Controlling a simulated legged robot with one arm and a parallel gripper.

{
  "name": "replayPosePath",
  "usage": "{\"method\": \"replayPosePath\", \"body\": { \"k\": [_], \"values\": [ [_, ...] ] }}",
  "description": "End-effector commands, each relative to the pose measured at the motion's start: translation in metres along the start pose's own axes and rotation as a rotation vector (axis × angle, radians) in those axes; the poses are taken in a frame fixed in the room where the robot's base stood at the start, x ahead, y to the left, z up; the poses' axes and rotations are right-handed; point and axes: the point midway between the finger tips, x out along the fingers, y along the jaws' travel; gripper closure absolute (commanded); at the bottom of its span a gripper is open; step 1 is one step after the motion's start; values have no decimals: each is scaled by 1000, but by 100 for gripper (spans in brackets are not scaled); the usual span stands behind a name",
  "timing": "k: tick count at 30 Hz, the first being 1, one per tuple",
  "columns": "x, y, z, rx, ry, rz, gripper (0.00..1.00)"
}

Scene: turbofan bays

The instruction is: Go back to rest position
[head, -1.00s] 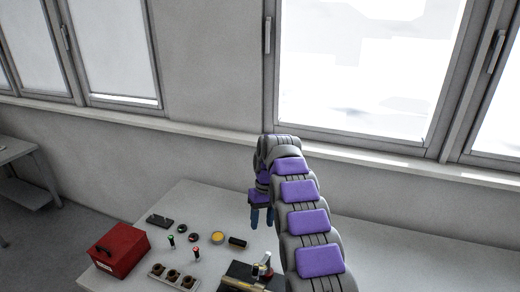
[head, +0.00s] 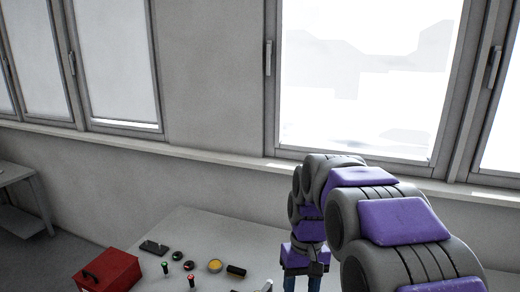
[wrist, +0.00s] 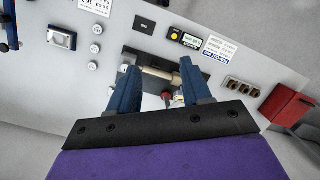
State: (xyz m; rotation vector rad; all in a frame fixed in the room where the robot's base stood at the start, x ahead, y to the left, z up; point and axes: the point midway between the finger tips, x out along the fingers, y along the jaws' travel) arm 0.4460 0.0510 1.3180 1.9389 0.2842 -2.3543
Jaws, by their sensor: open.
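My gripper (head: 301,284) hangs down over the grey table (head: 205,225) at the bottom of the head view, with its blue fingers partly cut off by the frame edge. In the wrist view my gripper (wrist: 160,75) shows two blue fingers spread apart with nothing held between them. Beyond the fingers lies a black fixture (wrist: 140,57) with a pale brass bar (wrist: 158,74) across it. A small red-tipped part (wrist: 167,97) shows between the fingers.
A red toolbox (head: 108,272) stands at the table's left; it also shows in the wrist view (wrist: 288,105). A black item (head: 154,248), a yellow round piece (head: 214,265) and small red and green-topped pieces lie nearby. The window wall (head: 215,170) stands behind.

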Motion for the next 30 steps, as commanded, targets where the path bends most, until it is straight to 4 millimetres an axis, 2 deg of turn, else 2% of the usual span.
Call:
{"method": "replayPosePath", "body": {
  "k": [3,11,21,24,30],
  "values": [
    [18,4,37,28,5,8,51],
    [63,9,115,89,15,27,51],
    [142,12,210,162,29,51,51],
    [161,13,230,176,30,56,51],
    [181,13,249,192,33,61,51]
  ]
}}
